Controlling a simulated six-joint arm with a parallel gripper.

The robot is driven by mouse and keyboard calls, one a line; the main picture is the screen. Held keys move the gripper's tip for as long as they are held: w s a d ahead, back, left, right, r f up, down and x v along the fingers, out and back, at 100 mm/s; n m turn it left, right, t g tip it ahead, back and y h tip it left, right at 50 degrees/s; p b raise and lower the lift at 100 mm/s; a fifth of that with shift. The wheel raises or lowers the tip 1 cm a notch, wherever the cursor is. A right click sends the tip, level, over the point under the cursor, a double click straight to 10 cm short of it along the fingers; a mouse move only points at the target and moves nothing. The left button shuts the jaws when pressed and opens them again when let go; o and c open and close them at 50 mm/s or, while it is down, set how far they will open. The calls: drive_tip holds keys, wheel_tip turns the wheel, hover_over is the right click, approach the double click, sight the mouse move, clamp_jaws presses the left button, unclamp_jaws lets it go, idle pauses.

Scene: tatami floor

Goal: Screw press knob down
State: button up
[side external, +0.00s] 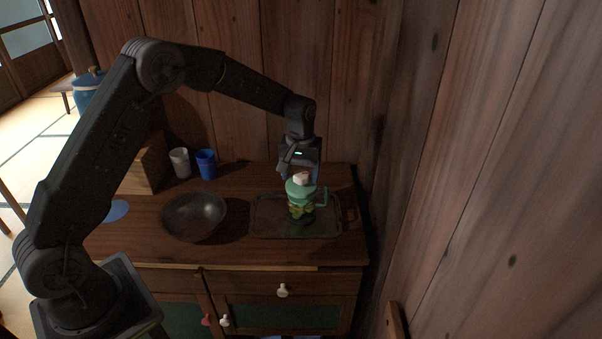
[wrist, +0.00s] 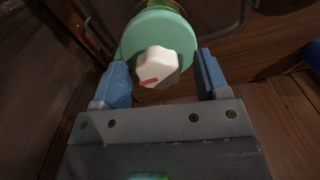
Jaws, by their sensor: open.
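The press knob (wrist: 158,68) is white and lobed with a red mark, and it sits on the green lid (wrist: 133,37) of a press jar. In the side view the white knob (side external: 301,178) tops the jar (side external: 300,207), which has a green handle and dark green contents and stands upright on a metal tray (side external: 263,226). My gripper (wrist: 162,75) is open, with one blue finger on each side of the knob. Gaps show between the fingers and the knob. In the side view my gripper (side external: 298,172) is directly above the jar, and its fingers are partly hidden.
A metal bowl (side external: 194,216) stands left of the tray on the wooden cabinet top. A white cup (side external: 180,162) and a blue cup (side external: 206,162) stand behind it beside a wooden box (side external: 145,165). Wooden walls (side external: 440,150) close off the back and right.

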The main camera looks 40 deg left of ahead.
sight(301, 173)
drive_tip(key=shift+w+r, duration=0.1)
drive_tip(key=shift+r, duration=3.55)
drive_tip(key=n, duration=0.5)
drive_tip(key=shift+r+n, duration=0.2)
drive_tip(key=shift+n, duration=0.1)
drive_tip(key=n, duration=0.3)
drive_tip(key=shift+r+n, duration=0.15)
drive_tip(key=shift+n, duration=0.25)
drive_tip(key=n, duration=0.5)
drive_tip(key=shift+r+n, duration=0.15)
drive_tip(key=shift+n, duration=0.15)
drive_tip(key=n, duration=0.4)
drive_tip(key=shift+r+n, duration=0.15)
drive_tip(key=shift+n, duration=0.15)
drive_tip(key=shift+f, duration=5)
